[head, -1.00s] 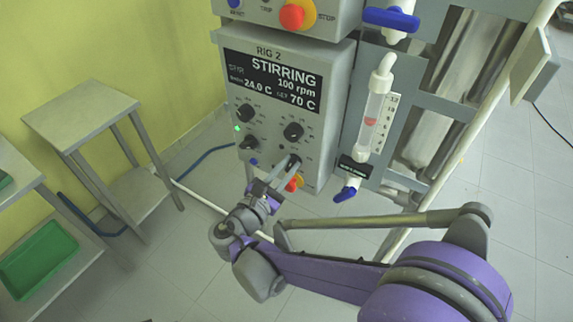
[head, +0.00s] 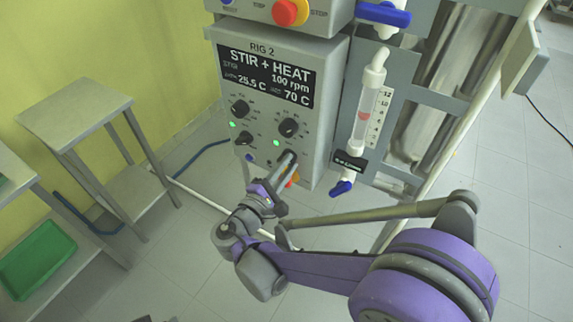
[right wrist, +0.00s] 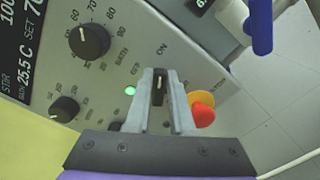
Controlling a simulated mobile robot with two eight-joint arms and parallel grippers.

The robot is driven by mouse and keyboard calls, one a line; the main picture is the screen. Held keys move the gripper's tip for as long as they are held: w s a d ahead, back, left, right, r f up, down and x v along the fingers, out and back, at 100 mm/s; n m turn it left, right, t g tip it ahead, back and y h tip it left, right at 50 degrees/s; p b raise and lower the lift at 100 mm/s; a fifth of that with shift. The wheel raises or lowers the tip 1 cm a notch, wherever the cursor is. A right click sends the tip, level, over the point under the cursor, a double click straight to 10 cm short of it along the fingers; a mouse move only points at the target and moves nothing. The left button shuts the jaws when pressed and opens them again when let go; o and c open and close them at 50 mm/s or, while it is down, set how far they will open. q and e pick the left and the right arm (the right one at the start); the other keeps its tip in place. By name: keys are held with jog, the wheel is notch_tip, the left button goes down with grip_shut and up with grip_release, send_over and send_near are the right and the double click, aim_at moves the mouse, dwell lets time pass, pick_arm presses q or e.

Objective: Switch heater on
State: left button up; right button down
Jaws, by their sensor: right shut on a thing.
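The rig 2 control box (head: 325,120) has a dark display (head: 268,76) reading STIR + HEAT, 100 rpm, bath 25.5 C, set 70 C. My right gripper (head: 287,160) is at the lower right of its panel. In the right wrist view its two fingers (right wrist: 160,95) are shut on a black rotary switch (right wrist: 157,86) with a pale pointer line. The line points roughly toward the ON mark (right wrist: 162,48). A green lamp (right wrist: 130,91) glows beside the switch; it also shows in the head view (head: 276,143). My left gripper is not in view.
A red and yellow button (right wrist: 203,110) sits close to the right finger. Larger dials (right wrist: 89,41) are above left. A glass tube with a blue valve (head: 341,188) stands right of the box. A side table (head: 75,105) and green tray (head: 38,262) are at left.

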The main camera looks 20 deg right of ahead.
dwell(0.4)
jog(key=c, duration=0.8)
grip_release()
jog(key=v, duration=1)
jog(key=shift+s+a, duration=0.25)
jog(key=shift+a, duration=0.05)
